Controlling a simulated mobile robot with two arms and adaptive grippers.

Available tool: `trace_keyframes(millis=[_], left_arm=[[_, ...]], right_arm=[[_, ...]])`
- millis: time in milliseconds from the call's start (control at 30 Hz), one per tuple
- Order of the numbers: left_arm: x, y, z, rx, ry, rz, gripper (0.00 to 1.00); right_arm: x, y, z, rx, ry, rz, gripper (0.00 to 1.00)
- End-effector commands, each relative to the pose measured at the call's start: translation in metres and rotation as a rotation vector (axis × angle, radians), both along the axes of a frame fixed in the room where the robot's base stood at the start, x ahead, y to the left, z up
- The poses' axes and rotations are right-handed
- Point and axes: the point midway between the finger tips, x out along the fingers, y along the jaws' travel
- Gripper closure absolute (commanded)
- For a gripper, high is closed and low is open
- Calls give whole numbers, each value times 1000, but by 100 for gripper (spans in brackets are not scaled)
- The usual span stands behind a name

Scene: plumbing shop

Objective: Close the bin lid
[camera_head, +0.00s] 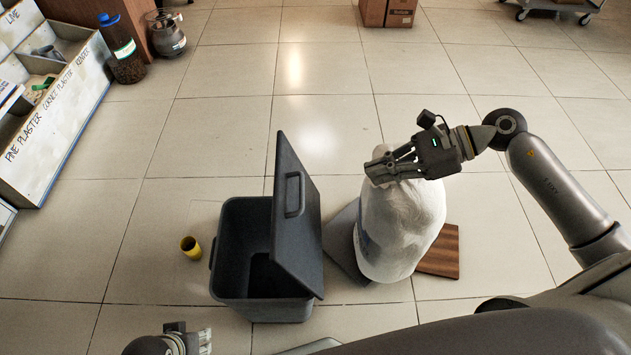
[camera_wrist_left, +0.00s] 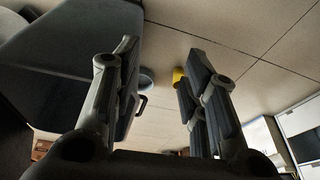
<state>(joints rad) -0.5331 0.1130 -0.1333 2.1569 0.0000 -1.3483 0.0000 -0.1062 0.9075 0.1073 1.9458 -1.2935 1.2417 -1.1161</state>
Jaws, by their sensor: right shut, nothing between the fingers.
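The dark grey bin (camera_head: 262,310) stands on the floor in the middle of the head view. Its lid (camera_head: 297,225) is open, standing steeply up along the bin's right side, with a handle (camera_head: 293,195) on its right-hand face. In the left wrist view dark grey bin surfaces (camera_wrist_left: 60,55) fill the upper left. My left gripper (camera_head: 205,342) is at the bottom edge of the head view, in front of the bin and apart from the lid. Its fingers are spread and empty in the wrist view (camera_wrist_left: 158,58).
The white sack (camera_head: 402,230) stands right of the bin, beside a brown wooden board (camera_head: 441,252). A small yellow cup (camera_head: 191,247) lies left of the bin; it also shows in the left wrist view (camera_wrist_left: 178,75). Labelled white shelving (camera_head: 75,105) stands far left. Tiled floor behind the bin is clear.

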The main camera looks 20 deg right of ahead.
Motion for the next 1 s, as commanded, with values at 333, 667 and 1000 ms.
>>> trace_keyframes(millis=[333,667,1000], left_arm=[[1,0,5,0,-8,0,60],[0,0,11,-1,-8,1,60],[1,0,16,-2,-16,2,60]], right_arm=[[17,59,-32,12,-2,2,100],[31,104,-59,11,-1,0,100],[33,112,-66,8,1,-1,100]])
